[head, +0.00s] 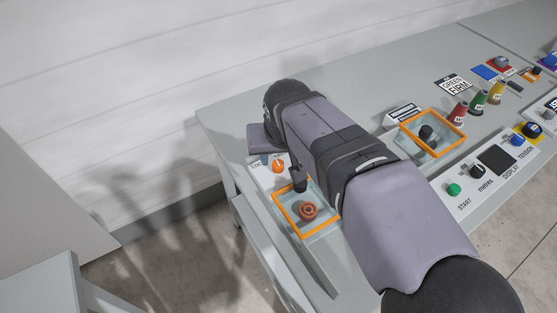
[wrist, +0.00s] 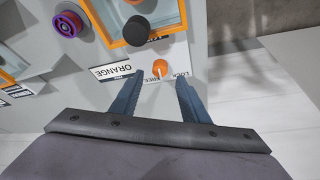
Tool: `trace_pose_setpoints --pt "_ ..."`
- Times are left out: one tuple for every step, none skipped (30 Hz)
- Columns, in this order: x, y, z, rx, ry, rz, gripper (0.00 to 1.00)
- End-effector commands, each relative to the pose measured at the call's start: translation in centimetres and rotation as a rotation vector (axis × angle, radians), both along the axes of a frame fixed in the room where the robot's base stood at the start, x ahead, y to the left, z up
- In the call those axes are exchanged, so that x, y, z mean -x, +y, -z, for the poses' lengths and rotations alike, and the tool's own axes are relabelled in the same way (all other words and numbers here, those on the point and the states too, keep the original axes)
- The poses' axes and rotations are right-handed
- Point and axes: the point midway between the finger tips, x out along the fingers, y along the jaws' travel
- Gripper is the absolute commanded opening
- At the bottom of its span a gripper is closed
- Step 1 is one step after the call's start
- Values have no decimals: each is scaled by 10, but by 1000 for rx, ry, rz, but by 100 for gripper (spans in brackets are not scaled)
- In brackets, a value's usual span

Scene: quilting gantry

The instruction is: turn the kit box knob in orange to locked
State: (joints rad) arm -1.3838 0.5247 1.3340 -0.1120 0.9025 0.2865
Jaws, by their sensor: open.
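The orange knob (wrist: 160,66) of the orange kit box sits just beyond and between my fingertips in the wrist view. It also shows in the head view (head: 278,166), beside my arm. LOCK and FREE lettering lies next to it, partly covered by my fingers; I cannot tell for sure which word its pale mark points to. The ORANGE label (wrist: 118,71) is to its left. The orange-rimmed kit box (wrist: 181,28) stands behind the knob, with a black round handle (wrist: 137,31) at its near side. My gripper (wrist: 158,82) is open and empty around the knob's near side.
Another orange-rimmed box (head: 462,131) stands further right in the head view, near several thread spools (head: 478,104). A control panel with a green START button (head: 454,189) runs along the right. The table's edge and floor lie close beside the knob.

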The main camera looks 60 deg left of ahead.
Motion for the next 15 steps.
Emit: trace_pose_setpoints --pt "-1 1 8 5 0 1 42" --pt "-2 3 11 5 0 1 42" --pt "-3 5 16 4 0 1 42" --pt "-4 6 20 4 0 1 42" --pt "-4 8 24 5 0 1 42" --pt "-5 9 28 3 0 1 42" --pt "-6 11 31 3 0 1 42" --pt "-6 12 35 3 0 1 42" --pt "-7 13 38 3 0 1 42" --pt "-7 15 40 3 -1 1 42" --pt "-7 16 43 1 0 0 42" --pt "-8 17 46 1 0 0 42" --pt "-8 17 47 1 0 0 42" --pt "-8 18 48 1 0 0 42" --pt "-9 18 50 1 0 0 42"
